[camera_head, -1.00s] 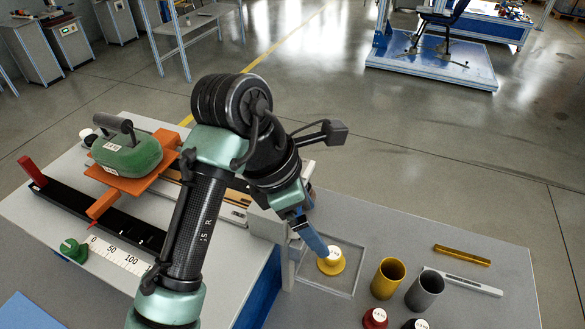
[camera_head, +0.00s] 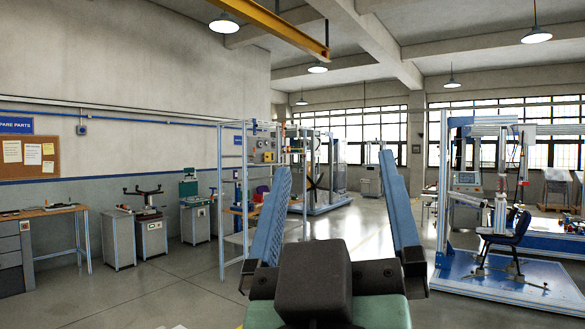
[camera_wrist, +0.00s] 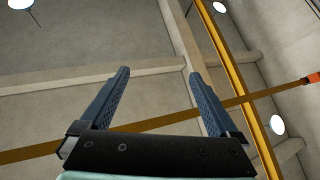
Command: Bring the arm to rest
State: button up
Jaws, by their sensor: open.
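My gripper (camera_head: 332,190) stands upright in the lower middle of the head view, close to the camera. Its two blue stepped fingers point up and are spread wide apart with nothing between them. In the wrist view my gripper (camera_wrist: 158,95) also shows open and empty, with the ceiling behind it.
A blue-framed test rig (camera_head: 480,270) with a dark chair (camera_head: 512,240) stands on the floor at right. A wooden-topped bench (camera_head: 45,212) and grey cabinets (camera_head: 118,240) line the left wall. A yellow beam (camera_head: 268,22) runs overhead.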

jog(key=s+a+r+t+y, duration=0.2)
jog(key=s+a+y, duration=0.1)
jog(key=s, duration=0.1)
jog(key=shift+s+r+m+y, duration=0.3)
jog(key=shift+s+r+m, duration=0.1)
jog(key=shift+a, duration=0.1)
